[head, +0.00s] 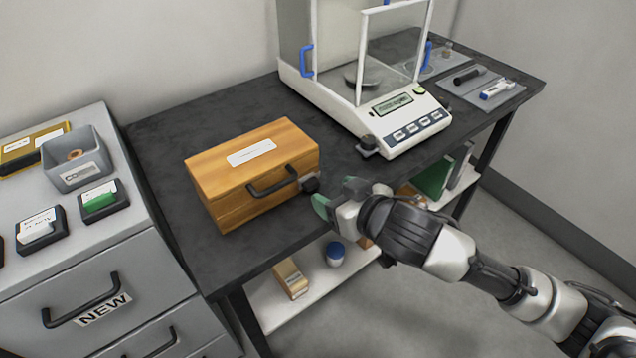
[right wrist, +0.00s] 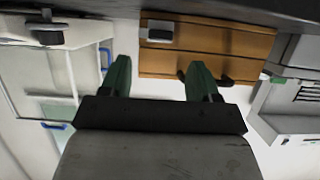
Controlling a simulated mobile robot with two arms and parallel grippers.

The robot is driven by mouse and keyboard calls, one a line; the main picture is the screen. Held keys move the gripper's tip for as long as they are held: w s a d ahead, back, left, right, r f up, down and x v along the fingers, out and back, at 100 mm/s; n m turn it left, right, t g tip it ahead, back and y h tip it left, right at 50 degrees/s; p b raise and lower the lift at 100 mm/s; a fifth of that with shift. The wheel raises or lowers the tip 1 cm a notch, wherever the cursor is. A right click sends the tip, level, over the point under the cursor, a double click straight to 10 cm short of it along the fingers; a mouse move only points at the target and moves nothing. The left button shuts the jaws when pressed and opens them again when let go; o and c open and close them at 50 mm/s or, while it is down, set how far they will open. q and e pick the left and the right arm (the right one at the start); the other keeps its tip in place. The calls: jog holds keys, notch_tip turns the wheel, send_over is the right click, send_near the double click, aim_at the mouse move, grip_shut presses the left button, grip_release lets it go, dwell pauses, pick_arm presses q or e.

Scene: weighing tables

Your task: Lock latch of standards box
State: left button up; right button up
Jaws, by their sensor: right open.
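The standards box (head: 225,165) is a closed wooden box with a white label on its lid and a dark handle (head: 272,181) on its front. A small black latch piece (head: 309,184) sits at the right end of the front. My right gripper (head: 337,194) is open and empty, just right of the latch and apart from it. In the right wrist view, which is upside down, the box (right wrist: 225,50) and the dark latch (right wrist: 172,31) lie beyond the spread green fingers (right wrist: 160,72). How the latch is set cannot be told. My left gripper is not in view.
An analytical balance (head: 395,125) stands right of the box on the dark table (head: 190,125). A grey drawer cabinet (head: 70,265) with a bin (head: 75,170) is at left. A lower shelf (head: 320,290) holds a small carton (head: 291,279) and a blue-lidded jar (head: 335,253).

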aim_at(312, 186)
jog(key=x, duration=0.5)
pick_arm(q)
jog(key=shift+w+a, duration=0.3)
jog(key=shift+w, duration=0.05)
pick_arm(e)
jog(key=shift+w+a+f, duration=0.3)
jog(key=shift+w+a, duration=0.15)
jog(key=shift+w, duration=0.1)
jog(key=shift+c, duration=0.3)
jog(key=c, duration=0.9)
jog(key=shift+s+a+r+n+t+h+p, duration=0.15)
jog(key=shift+n+t+h+p, duration=0.35)
jog(key=shift+n+p, duration=0.55)
jog(key=shift+n+h+p, duration=0.5)
jog(key=shift+n+p, duration=0.05)
jog(key=shift+p, duration=0.15)
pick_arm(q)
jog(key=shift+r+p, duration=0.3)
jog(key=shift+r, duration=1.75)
pick_arm(e)
jog(key=shift+s+a+f+n+t, duration=0.15)
jog(key=shift+f+n+t, duration=0.1)
jog(key=shift+n+t, duration=0.35)
jog(key=shift+h, duration=0.3)
